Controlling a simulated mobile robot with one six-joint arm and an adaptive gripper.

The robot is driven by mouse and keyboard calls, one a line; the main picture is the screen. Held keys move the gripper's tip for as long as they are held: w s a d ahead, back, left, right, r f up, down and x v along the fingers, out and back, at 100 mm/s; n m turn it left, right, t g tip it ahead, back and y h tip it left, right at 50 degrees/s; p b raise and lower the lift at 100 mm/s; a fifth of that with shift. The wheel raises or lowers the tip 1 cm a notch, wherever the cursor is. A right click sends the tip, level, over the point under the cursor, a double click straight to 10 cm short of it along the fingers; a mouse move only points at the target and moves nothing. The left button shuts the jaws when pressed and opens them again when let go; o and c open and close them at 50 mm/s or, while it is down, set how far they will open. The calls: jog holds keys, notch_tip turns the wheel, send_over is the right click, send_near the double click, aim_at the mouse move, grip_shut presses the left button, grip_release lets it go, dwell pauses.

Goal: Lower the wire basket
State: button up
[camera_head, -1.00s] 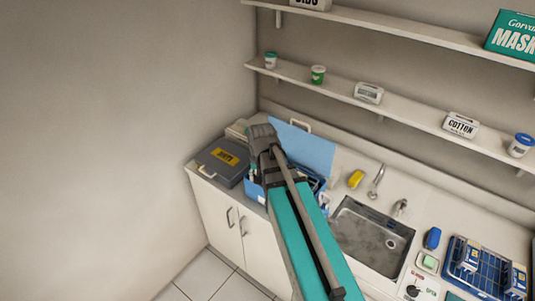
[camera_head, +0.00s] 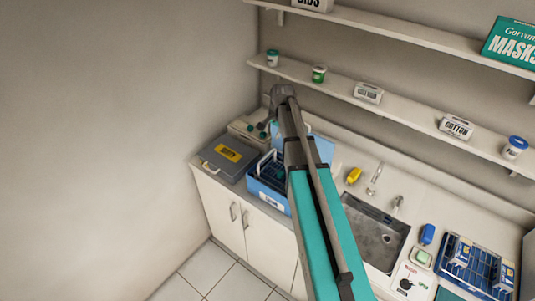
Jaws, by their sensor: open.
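A blue tub (camera_head: 268,198) with a white label stands on the counter left of the sink, with its light blue lid (camera_head: 324,148) raised behind it. Dark blue wire mesh, which looks like the wire basket (camera_head: 274,170), shows inside the tub. A white handle (camera_head: 264,161) rises at its left side. My arm covers the right part of the tub, so I cannot tell how high the basket sits. My arm reaches up from the bottom, its far joint above the back of the counter. My gripper is hidden behind it.
A grey lidded case (camera_head: 226,158) with a yellow label is left of the tub, with a beige device (camera_head: 243,127) behind. The sink (camera_head: 372,238) and a yellow sponge (camera_head: 353,175) are to the right. A blue wire rack (camera_head: 452,274) holds packs far right. Shelves run above.

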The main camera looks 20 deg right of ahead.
aim_at(267, 155)
jog(key=shift+f, duration=0.1)
jog(key=f+b, duration=0.4)
jog(key=w+a+f+b, duration=0.1)
jog(key=f+b, duration=0.4)
jog(key=w+f+b, duration=0.1)
jog(key=f+b, duration=0.3)
jog(key=shift+w+a+f, duration=0.15)
jog(key=shift+a, duration=0.1)
dwell(0.5)
jog(key=shift+c, duration=0.2)
grip_shut()
dwell(0.3)
